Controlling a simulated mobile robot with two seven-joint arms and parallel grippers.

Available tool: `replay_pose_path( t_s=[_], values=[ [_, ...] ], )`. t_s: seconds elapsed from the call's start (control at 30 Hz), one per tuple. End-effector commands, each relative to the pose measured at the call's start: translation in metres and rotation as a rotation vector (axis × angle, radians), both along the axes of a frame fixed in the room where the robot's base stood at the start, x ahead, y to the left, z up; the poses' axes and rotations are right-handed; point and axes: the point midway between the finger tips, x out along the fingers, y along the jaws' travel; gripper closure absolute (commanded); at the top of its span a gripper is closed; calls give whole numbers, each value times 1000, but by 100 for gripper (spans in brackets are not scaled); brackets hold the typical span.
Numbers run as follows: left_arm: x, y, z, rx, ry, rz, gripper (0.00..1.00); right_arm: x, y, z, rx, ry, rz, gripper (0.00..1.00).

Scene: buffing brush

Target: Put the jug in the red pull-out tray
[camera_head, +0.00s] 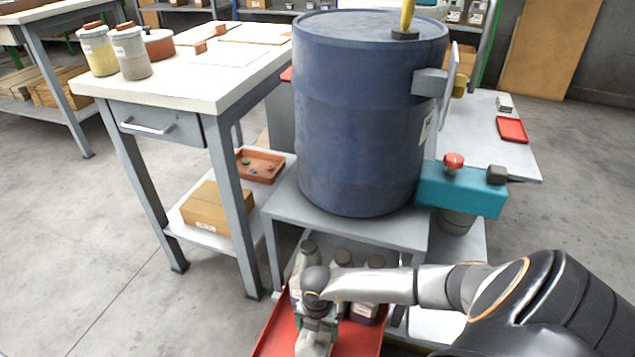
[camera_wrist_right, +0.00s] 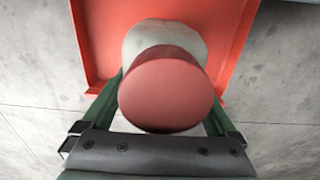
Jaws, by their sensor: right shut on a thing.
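The red pull-out tray (camera_head: 275,332) is drawn out at the bottom of the head view, below the grey stand. It also fills much of the right wrist view (camera_wrist_right: 100,40). My right gripper (camera_head: 318,318) is over the tray and shut on the jug. The jug (camera_head: 313,346) has a pale body, and its round dull-red lid (camera_wrist_right: 166,88) shows between the green fingers in the right wrist view. The jug is over the tray's front part; I cannot tell whether its base touches the tray floor. My left gripper is not in view.
Three dark-capped bottles (camera_head: 368,312) stand at the tray's back, close behind my right gripper. A large blue drum (camera_head: 360,110) stands on the grey stand (camera_head: 282,208) above. A white-topped workbench (camera_head: 215,75) with jars is at left. The floor at left is clear.

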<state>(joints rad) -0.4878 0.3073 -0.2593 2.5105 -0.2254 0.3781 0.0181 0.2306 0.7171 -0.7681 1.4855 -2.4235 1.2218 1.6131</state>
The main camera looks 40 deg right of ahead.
Motion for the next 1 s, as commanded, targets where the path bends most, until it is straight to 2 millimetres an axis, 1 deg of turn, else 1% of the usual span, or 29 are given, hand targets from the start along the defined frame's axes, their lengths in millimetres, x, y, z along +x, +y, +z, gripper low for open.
replay_pose_path(
  t_s=[0.1, 0.2, 0.47, 0.6, 0.63, 0.67, 0.9, 1.0],
  values=[
    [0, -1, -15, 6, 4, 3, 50, 0, 1, -20, 1, 0, 0, 91],
    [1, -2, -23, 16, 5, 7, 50, 0, 1, -33, 1, 0, 1, 91],
    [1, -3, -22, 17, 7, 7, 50, 1, 0, -32, 0, -1, 2, 91],
    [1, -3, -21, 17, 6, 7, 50, 0, 0, -35, 0, 0, 1, 91],
    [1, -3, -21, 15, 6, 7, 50, 0, 0, -36, 0, 1, 1, 3],
    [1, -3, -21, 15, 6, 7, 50, 0, 0, -35, 0, 1, 1, 0],
    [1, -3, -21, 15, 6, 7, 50, 0, 0, -35, 0, 1, 2, 0],
    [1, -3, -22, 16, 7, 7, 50, 0, 0, -31, 0, 0, 2, 0]
  ],
)
